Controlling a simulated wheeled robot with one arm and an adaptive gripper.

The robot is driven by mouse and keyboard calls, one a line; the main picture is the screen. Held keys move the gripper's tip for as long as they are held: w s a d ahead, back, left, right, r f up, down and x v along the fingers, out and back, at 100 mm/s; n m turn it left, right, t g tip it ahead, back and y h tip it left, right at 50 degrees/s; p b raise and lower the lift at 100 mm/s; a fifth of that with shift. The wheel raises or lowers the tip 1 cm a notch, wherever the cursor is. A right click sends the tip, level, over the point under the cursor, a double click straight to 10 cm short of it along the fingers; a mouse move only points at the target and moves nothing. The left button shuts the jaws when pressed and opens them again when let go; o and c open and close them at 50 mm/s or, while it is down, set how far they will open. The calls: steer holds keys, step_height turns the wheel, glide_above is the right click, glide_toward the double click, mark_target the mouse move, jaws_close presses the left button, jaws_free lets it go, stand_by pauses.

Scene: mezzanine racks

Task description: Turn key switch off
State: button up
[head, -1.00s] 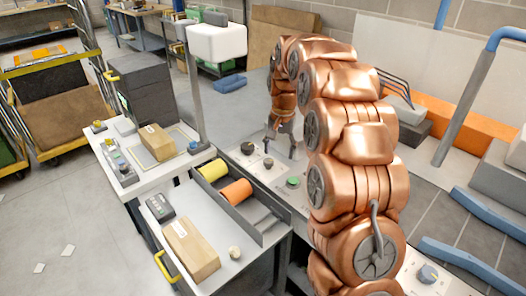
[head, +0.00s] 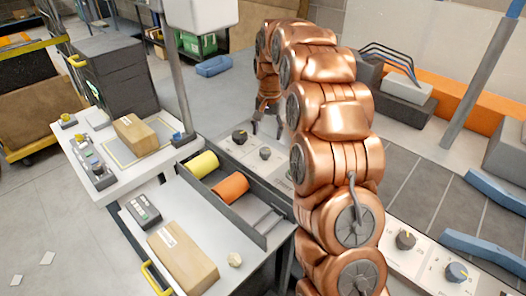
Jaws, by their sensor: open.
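A long pale control panel runs behind the work tables, partly hidden by my arm. On its left part a black knob (head: 239,137) and a grey knob (head: 265,153) show. On its right part are a dark knob (head: 406,240) and a blue-grey knob (head: 457,272). I cannot tell which of these is the key switch. My gripper (head: 267,130) points down, open and empty, by the panel's left part, just right of the black knob and above the grey knob in the picture. I cannot tell whether it touches anything. My copper arm hides the panel's middle.
A tray (head: 252,234) with a yellow roll (head: 202,165) and an orange roll (head: 231,187) lies in front of the panel. Cardboard boxes (head: 183,257) (head: 134,133) lie on the tables. A grey post (head: 175,85) stands left of my gripper. Dark belt sections lie behind the panel.

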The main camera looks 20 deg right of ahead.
mark_target(265, 150)
steer(key=shift+w+a+f+p, duration=0.15)
steer(key=shift+f+p, duration=0.45)
steer(key=shift+f, duration=1.35)
steer(key=shift+a+f+p, duration=0.15)
steer(key=shift+f+p, duration=0.4)
steer(key=shift+f, duration=1.35)
steer(key=c, duration=1.1)
